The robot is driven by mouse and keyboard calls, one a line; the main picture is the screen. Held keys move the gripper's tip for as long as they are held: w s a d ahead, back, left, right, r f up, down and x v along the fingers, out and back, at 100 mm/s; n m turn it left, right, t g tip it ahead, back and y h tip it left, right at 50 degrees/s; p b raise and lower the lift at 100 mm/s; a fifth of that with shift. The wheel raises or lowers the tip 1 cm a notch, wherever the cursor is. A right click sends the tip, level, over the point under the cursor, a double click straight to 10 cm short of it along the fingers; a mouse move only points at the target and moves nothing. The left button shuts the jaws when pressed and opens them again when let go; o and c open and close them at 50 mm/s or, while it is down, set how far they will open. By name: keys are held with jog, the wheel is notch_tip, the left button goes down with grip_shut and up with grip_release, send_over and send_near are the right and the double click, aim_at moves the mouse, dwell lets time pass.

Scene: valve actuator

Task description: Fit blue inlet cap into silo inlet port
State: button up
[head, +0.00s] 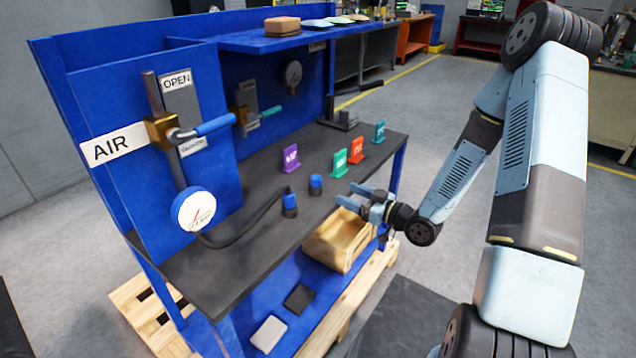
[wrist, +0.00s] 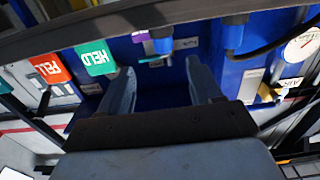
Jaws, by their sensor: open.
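A short blue cylinder (head: 316,182) with a dark base stands upright on the dark bench top; it looks like the blue cap and also shows in the wrist view (wrist: 161,38), which appears upside down. A second blue piece (head: 290,201) beside it has a black hose running from it; it also shows in the wrist view (wrist: 234,33). I cannot tell which part is the silo inlet port. My gripper (head: 355,197) is open and empty, to the right of the blue cylinder and apart from it. Its fingers (wrist: 158,78) point toward the two blue pieces.
Purple (head: 291,158), green (head: 341,160), red (head: 356,150) and teal (head: 378,132) tags stand behind on the bench. A wooden box (head: 343,240) sits below my gripper. A pressure gauge (head: 199,210) and AIR panel stand at left.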

aim_at(316, 176)
jog(key=x, duration=0.7)
jog(key=shift+s+r+x, duration=0.1)
jog(key=shift+r+x, duration=0.1)
jog(key=shift+x, duration=1.1)
jog(key=shift+s+r+x, duration=0.1)
jog(key=shift+r+x, duration=0.05)
jog(key=shift+x, duration=1.2)
jog(key=shift+a, duration=0.1)
jog(key=shift+c, duration=0.4)
jog(key=c, duration=0.9)
jog(key=shift+r, duration=0.1)
jog(key=shift+c, duration=0.2)
